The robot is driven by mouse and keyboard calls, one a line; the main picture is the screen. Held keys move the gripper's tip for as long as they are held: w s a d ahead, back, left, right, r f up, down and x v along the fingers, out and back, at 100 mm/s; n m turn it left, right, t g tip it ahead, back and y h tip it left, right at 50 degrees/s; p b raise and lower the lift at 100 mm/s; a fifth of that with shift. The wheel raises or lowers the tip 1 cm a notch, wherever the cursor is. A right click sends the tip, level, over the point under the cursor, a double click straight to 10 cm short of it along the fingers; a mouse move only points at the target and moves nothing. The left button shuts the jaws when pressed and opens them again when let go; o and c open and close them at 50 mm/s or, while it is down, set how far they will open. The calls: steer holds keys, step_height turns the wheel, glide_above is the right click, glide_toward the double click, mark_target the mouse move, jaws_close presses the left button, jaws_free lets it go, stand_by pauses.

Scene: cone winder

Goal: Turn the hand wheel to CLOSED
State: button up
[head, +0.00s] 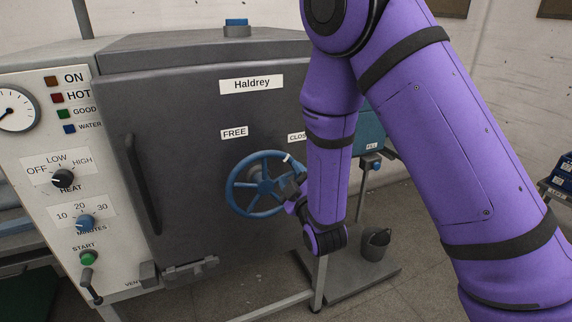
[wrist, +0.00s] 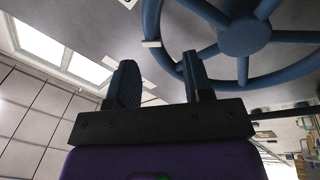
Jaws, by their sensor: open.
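The blue spoked hand wheel (head: 235,186) is mounted on the dark grey door. A white mark sits on its upper right rim, between the FREE label (head: 234,132) and the partly hidden CLOSED label (head: 297,137), nearer CLOSED. My gripper (head: 295,190) is at the wheel's right side, partly hidden by my forearm. In the wrist view my gripper (wrist: 160,75) is open, with its two fingers apart. The hand wheel (wrist: 245,38) fills the upper right there, and its rim runs beside and behind the right finger. I cannot tell whether the fingers touch the rim.
A control panel (head: 40,140) with knobs stands left of the door. A vertical door handle (head: 142,185) is left of the wheel. A bucket (head: 376,243) stands low on the right, near a blue FILL box (head: 371,130). Floor at the lower middle is clear.

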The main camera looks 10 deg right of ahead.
steer(key=shift+v, duration=1.1)
steer(key=s+d+r+m+g+h, duration=0.3)
steer(key=d+r+m+g, duration=0.5)
steer(key=d+r, duration=0.45)
steer(key=s+d+r+m+g, duration=0.1)
steer(key=s+d+r+g, duration=0.1)
steer(key=s, duration=0.6)
steer(key=s+d+r+m+g+h, duration=0.1)
steer(key=s+d+r+m+g, duration=0.1)
steer(key=s, duration=0.6)
steer(key=s+d+r+m+g+h, duration=0.1)
steer(key=s+d+r+m+g, duration=0.1)
steer(key=s, duration=0.7)
steer(key=shift+d+r+g, duration=0.3)
steer(key=shift+d+r, duration=0.35)
steer(key=shift+r, duration=0.2)
